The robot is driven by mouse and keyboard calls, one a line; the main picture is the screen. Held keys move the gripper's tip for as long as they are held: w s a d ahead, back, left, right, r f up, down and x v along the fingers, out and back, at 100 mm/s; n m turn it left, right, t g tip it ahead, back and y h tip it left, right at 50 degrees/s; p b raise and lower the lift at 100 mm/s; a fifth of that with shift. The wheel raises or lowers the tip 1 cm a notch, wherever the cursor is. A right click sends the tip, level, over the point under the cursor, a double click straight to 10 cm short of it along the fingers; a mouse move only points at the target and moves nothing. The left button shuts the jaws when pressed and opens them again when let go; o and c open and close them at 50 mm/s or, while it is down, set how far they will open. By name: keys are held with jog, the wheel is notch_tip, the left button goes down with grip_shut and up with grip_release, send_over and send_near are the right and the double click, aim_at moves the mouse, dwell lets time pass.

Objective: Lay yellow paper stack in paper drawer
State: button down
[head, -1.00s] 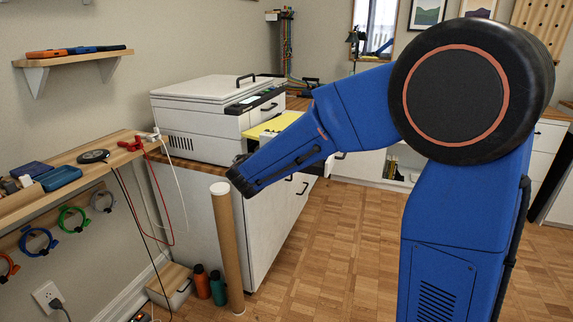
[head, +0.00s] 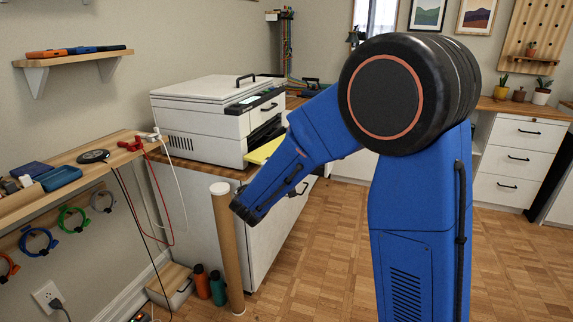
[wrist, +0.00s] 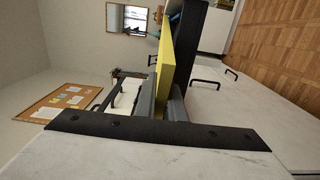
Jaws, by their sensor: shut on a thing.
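The yellow paper stack (wrist: 165,60) is clamped between the two grey fingers of my gripper (wrist: 162,97) in the wrist view. In the head view part of the stack (head: 262,151) shows at the printer's front right, with my arm covering the rest. My gripper is hidden behind my arm there. The white printer (head: 205,113) stands on the cabinet. A dark opening or tray (head: 265,131), apparently the paper drawer, shows at its front just above the stack in the picture. In the wrist view a dark part (wrist: 192,45) lies close beside the stack; whether they touch I cannot tell.
A tall cardboard tube (head: 228,250) stands before the white cabinet (head: 192,205). A wooden wall shelf (head: 95,165) with cables and small items is at left. Two bottles (head: 209,284) stand on the floor. The floor (head: 315,250) is clear between the cabinet and my arm.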

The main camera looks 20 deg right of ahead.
jog(key=shift+f, duration=0.5)
jog(key=c, duration=1.8)
grip_release()
jog(key=shift+c, duration=0.2)
jog(key=shift+r, duration=0.25)
jog(key=v, duration=1.2)
jog(key=shift+r, duration=0.25)
